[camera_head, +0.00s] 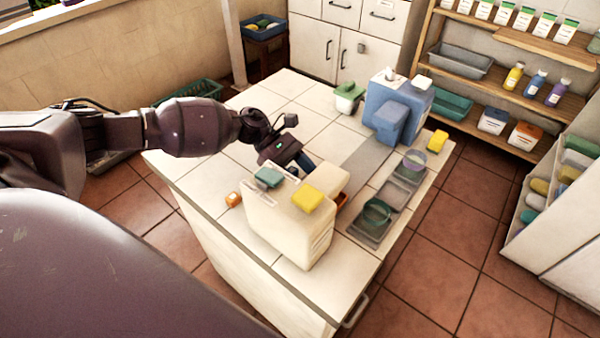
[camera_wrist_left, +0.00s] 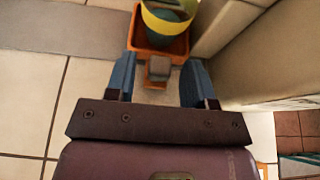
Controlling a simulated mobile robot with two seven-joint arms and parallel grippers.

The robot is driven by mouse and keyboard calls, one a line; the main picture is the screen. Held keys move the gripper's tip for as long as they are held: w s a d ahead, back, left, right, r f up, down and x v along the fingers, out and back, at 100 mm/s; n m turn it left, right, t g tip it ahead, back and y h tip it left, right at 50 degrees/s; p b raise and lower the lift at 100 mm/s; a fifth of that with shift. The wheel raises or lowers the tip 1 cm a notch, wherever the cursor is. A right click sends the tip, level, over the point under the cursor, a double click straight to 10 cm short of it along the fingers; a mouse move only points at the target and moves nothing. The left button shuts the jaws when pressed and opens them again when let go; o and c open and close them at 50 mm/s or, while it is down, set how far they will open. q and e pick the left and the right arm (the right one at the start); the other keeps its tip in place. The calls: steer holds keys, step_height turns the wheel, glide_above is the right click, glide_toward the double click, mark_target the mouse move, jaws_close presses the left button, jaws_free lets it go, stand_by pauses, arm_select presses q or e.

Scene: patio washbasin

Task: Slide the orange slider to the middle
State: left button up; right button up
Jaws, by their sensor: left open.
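The orange slider (camera_head: 342,200) shows beside the cream box (camera_head: 285,225), which hides most of it in the head view. In the left wrist view it is an orange tray (camera_wrist_left: 178,48) with a small brownish handle block (camera_wrist_left: 158,68) and a dark teal round thing with a yellow band in it. My left gripper (camera_head: 310,168) is open behind the cream box. In the left wrist view its blue fingers (camera_wrist_left: 158,84) stand on either side of the handle block, with gaps visible; I cannot tell how far above the table they are. My right gripper is not in view.
A grey strip (camera_head: 366,160) runs across the tiled counter from the slider's side toward the blue box (camera_head: 393,110). The cream box stands close on the slider's right in the left wrist view. Grey trays (camera_head: 370,229) line the counter's right side. A small orange item (camera_head: 234,199) lies near the left edge.

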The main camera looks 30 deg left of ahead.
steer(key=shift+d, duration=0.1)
arm_select(q)
jaws_close()
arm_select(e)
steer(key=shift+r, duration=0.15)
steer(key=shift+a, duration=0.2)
arm_select(q)
steer(key=shift+w+f, duration=0.15)
steer(key=shift+w, duration=0.1)
steer(key=w+b, duration=0.3)
steer(key=w, duration=0.1)
steer(key=shift+d+f, duration=0.35)
steer(key=w+b, duration=0.1)
steer(key=w, duration=0.1)
steer(key=w+b, duration=0.1)
steer(key=w, duration=0.1)
steer(key=w+b, duration=0.1)
steer(key=w, duration=0.1)
steer(key=shift+d+r, duration=0.15)
steer(key=shift+d, duration=0.25)
steer(key=shift+w+r+b, duration=0.1)
steer(key=shift+b, duration=0.25)
steer(key=shift+w+r, duration=0.1)
steer(key=shift+r, duration=0.1)
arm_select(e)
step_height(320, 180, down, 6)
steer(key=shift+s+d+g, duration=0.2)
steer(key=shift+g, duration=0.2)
